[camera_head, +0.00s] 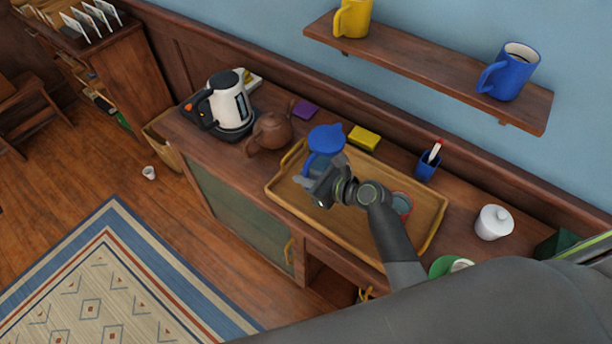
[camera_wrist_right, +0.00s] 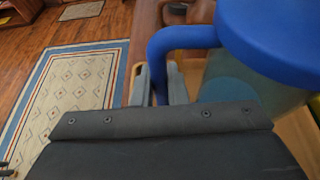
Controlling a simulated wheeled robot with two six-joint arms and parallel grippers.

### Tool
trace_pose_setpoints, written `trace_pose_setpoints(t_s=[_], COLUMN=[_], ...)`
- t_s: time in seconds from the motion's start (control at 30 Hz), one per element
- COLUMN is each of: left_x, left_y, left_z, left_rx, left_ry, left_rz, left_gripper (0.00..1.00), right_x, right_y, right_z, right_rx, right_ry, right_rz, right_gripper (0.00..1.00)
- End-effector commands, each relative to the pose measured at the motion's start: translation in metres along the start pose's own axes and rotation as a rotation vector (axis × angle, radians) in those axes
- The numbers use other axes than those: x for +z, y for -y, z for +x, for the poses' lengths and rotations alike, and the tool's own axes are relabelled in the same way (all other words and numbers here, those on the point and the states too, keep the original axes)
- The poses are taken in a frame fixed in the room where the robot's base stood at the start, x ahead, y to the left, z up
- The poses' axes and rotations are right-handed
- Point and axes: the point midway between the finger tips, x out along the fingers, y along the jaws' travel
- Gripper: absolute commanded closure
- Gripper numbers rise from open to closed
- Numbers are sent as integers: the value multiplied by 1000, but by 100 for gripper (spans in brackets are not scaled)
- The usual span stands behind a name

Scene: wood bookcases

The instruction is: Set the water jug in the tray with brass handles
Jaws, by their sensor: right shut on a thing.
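The water jug (camera_head: 325,139) has a blue lid and blue handle with a see-through bluish body. My right gripper (camera_head: 319,186) is shut on the jug's handle (camera_wrist_right: 183,38), which stands between the fingers in the right wrist view. The jug looks upright, over the left back part of the wooden tray (camera_head: 345,230). I cannot tell whether its base touches the tray floor; the gripper hides its lower part. A brass-coloured handle (camera_head: 291,152) shows at the tray's left end. My left gripper is not in view.
A reddish round cup (camera_head: 401,204) sits in the tray, partly behind my arm. Around the tray stand a brown teapot (camera_head: 270,133), a yellow sponge (camera_head: 364,138), a blue pen cup (camera_head: 428,166) and a white lidded pot (camera_head: 493,222). A shelf (camera_head: 430,66) with mugs hangs above.

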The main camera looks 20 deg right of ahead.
Motion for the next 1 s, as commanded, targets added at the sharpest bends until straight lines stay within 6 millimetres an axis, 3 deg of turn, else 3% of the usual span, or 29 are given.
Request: trace_pose_setpoints(t_s=[0.13,0.17,0.3,0.67,0.87,1.0], left_x=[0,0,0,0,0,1], left_y=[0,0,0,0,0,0], left_z=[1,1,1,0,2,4], left_rx=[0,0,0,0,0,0], left_ry=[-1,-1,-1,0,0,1], left_rz=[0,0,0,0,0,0], left_gripper=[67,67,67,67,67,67], right_x=[-1,-2,-2,0,-1,-2], right_y=[0,0,0,0,0,0], right_z=[1,1,1,-2,-29,-58], right_rx=[-1,0,0,0,-1,-1], right_ry=[3,0,0,0,-2,-3], right_rz=[-3,0,0,0,-1,-3], right_gripper=[100,83,65,65,65,65])
